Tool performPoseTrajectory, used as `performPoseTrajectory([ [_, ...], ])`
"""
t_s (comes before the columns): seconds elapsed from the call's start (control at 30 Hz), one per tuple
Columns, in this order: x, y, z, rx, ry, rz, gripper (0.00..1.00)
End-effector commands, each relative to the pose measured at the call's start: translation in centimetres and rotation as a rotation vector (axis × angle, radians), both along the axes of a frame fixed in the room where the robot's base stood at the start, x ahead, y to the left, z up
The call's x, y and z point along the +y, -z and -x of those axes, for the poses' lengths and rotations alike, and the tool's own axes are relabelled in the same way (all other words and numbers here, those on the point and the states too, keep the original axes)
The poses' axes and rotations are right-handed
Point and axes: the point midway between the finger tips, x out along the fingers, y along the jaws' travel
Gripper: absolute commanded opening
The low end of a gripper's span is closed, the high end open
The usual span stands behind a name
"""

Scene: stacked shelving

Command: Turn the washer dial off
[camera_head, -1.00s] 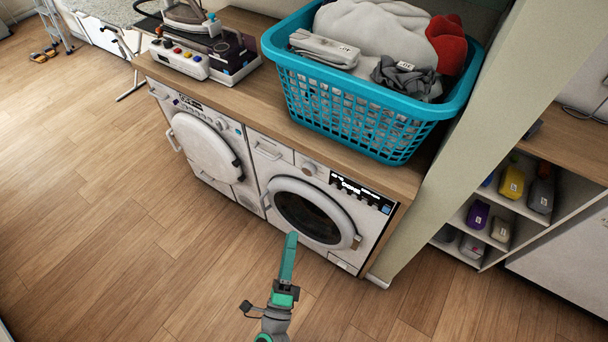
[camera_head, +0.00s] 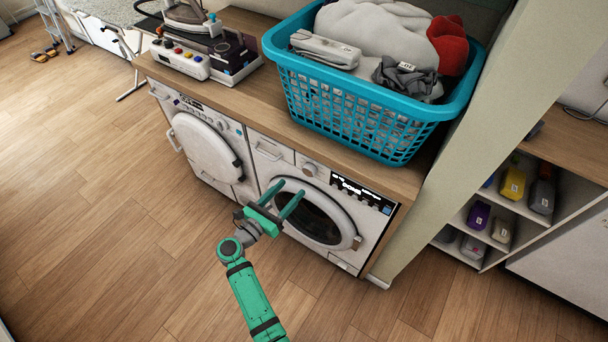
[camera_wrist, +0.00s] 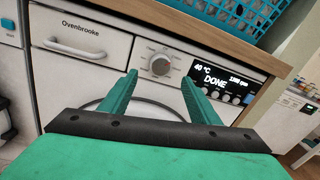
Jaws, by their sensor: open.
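The washer (camera_head: 345,255) is the white front-loader on the right under the counter, with a round dark door. Its dial (camera_head: 309,169) is a round knob left of the black display; in the wrist view the dial (camera_wrist: 159,65) sits just beyond and between my fingertips. The wrist view's display (camera_wrist: 220,82) reads "DONE" and "40 °C". My gripper (camera_head: 289,191) is open and empty, in front of the washer and a little below the dial, its two green fingers apart. The fingers do not appear to touch the dial.
A second white machine (camera_head: 205,150) stands to the left. The wooden counter (camera_head: 262,115) overhangs above the dial and carries a blue laundry basket (camera_head: 345,110). A pale wall post (camera_head: 470,150) borders the washer on the right. The floor in front is clear.

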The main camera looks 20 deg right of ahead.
Motion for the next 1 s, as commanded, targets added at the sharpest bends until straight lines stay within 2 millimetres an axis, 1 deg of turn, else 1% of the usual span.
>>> performPoseTrajectory([
  [0.03,-0.8,0.0,-0.4,0.0,0.003,0.0,0.56],
  [0.2,-3.5,0.0,-2.1,0.0,0.004,0.001,0.56],
  [0.4,-5.9,0.0,-3.8,0.001,0.002,0.001,0.56],
  [0.5,-6.7,0.0,-4.4,0.001,0.001,0.002,0.56],
  [0.63,-7.2,0.0,-4.7,0.001,0.001,0.002,0.56],
  [0.93,-7.3,0.0,-4.8,0.001,0.0,0.002,0.56],
  [0.97,-7.3,0.0,-4.8,0.002,0.0,0.002,0.49],
  [1.0,-7.3,0.0,-4.8,0.002,0.0,0.002,0.4],
])
